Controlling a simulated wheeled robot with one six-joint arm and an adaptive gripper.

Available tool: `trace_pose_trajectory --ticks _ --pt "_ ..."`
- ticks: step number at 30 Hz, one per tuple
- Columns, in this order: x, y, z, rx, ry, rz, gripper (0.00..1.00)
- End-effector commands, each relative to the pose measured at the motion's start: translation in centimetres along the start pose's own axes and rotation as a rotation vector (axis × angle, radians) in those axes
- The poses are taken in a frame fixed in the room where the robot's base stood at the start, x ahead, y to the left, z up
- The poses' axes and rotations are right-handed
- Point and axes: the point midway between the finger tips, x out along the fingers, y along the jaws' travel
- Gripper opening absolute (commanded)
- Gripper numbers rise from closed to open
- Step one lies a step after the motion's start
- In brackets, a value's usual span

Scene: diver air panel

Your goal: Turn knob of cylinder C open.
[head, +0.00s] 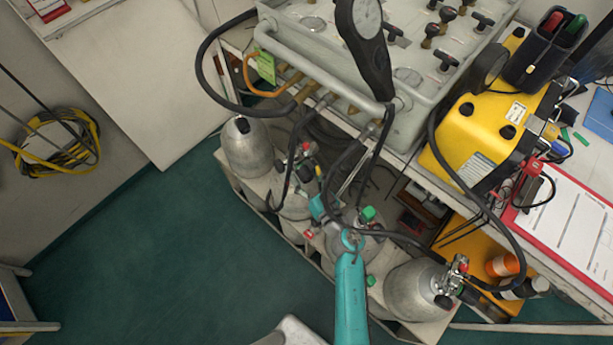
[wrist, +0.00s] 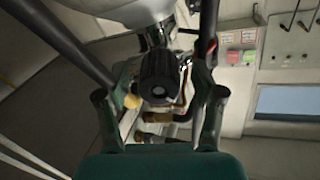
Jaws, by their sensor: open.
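In the wrist view a black ribbed valve knob (wrist: 158,75) faces me, on a metal valve with brass fittings. My gripper (wrist: 165,80) is open, with one finger on each side of the knob. I cannot tell if the fingers touch it. In the head view my teal arm (head: 350,295) reaches up to the row of grey cylinders under the panel, near the middle ones. My fingers are hard to make out there. No letter is legible on the cylinders, so I cannot tell which is C.
A left cylinder (head: 245,150) and a right cylinder (head: 412,288) flank the middle ones. Black hoses loop around the valves. The grey air panel (head: 405,75) and a yellow case (head: 470,135) stand above. The green floor (head: 130,260) at left is clear.

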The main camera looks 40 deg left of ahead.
Motion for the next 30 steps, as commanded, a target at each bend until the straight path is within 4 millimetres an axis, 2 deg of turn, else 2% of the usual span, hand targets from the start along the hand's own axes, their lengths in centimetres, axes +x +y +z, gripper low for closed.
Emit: trace_pose_trajectory --ticks 5,8,12,13,22,30 --pt "-0.02 0.0 0.02 0.0 0.0 0.0 0.68" --pt "-0.03 0.0 0.02 0.0 0.0 0.0 0.45" --pt "-0.03 0.0 0.02 0.0 0.0 0.0 0.1" --pt "-0.03 0.0 0.02 0.0 0.0 0.0 0.07" --pt "-0.04 0.01 0.03 -0.04 0.001 0.0 0.07" --pt "-0.04 0.05 0.06 -0.199 0.008 -0.002 0.07"
